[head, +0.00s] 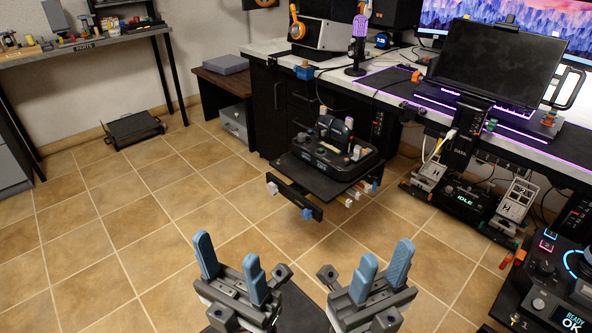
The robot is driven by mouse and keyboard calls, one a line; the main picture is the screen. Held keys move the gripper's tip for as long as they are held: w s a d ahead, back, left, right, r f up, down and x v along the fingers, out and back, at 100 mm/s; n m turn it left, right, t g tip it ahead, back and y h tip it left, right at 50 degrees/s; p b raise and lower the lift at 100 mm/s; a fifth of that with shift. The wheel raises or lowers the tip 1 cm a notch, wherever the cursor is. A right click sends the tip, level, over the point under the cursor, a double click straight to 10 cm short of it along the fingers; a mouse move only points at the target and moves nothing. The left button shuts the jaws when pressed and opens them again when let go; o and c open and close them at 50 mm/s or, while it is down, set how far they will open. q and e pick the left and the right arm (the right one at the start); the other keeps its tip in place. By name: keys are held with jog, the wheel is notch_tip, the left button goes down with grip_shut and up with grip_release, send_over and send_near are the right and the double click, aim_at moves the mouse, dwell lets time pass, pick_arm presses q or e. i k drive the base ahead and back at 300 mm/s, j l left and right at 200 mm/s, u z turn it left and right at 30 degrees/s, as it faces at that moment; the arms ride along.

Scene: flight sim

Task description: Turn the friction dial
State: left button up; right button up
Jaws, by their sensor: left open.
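I cannot pick out the friction dial for certain at this size. A dark control unit (338,153) with levers and small knobs sits on a black shelf (318,180) ahead of me, under the desk's left part. Another dark console (545,290), with a round knob and a screen reading "READY OK", is at the lower right edge. My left gripper (228,254) is open and empty, its blue fingers pointing up, low in front of the shelf. My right gripper (387,257) is also open and empty, to its right. Both are apart from the units.
A workbench (80,42) stands at the back left.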

aim_at(302, 137)
jog(key=i+j+z, duration=0.1)
jog(key=j+z, duration=0.75)
jog(key=j, duration=0.1)
